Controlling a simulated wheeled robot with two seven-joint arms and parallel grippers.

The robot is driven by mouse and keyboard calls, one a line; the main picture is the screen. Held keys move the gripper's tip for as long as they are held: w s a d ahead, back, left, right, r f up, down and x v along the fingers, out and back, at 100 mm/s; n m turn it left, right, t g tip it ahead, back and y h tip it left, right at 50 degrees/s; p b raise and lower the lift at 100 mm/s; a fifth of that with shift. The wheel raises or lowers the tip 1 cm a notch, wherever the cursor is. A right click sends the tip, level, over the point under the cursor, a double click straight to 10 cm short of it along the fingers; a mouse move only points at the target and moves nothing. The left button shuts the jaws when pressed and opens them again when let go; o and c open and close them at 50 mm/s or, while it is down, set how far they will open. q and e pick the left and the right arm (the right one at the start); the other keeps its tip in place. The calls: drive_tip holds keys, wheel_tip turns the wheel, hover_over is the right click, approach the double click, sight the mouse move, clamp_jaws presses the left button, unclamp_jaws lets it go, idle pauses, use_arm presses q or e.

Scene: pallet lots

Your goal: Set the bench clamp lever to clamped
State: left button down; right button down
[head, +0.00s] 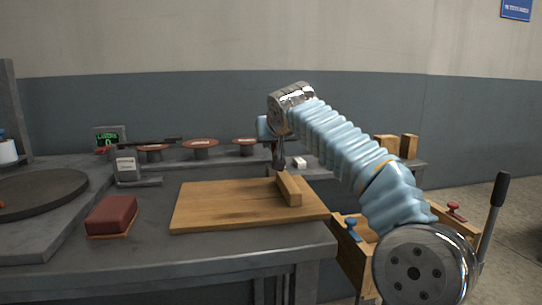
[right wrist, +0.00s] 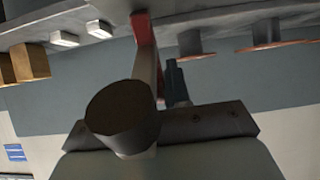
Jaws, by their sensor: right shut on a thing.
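My right gripper (head: 281,158) is at the back edge of the bench, just behind the wooden board (head: 215,205), with its dark fingers pointing down. In the right wrist view, a thick dark round-ended grip (right wrist: 122,118) stands close to the camera, in front of the gripper's base. I take it for the bench clamp lever. A red bar (right wrist: 143,30) runs behind it. The gripper is shut on the lever, but the contact is mostly hidden. In the head view the lever is too small and covered to read its angle. My left gripper is not in view.
A wooden bar (head: 288,188) lies across the board, close to the gripper. A red block (head: 111,215) and several copper-coloured spools (head: 200,143) are on the left. Wooden blocks (head: 408,146) stand at the back right. A black-gripped rod (head: 499,189) stands at far right.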

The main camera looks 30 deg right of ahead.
drive_tip(key=shift+r, duration=0.1)
drive_tip(key=c, duration=1.2)
unclamp_jaws()
drive_tip(key=shift+o, duration=0.2)
drive_tip(key=v, duration=1.3)
drive_tip(key=shift+s+a, duration=0.15)
drive_tip(key=shift+s, duration=0.25)
drive_tip(key=shift+r, duration=0.1)
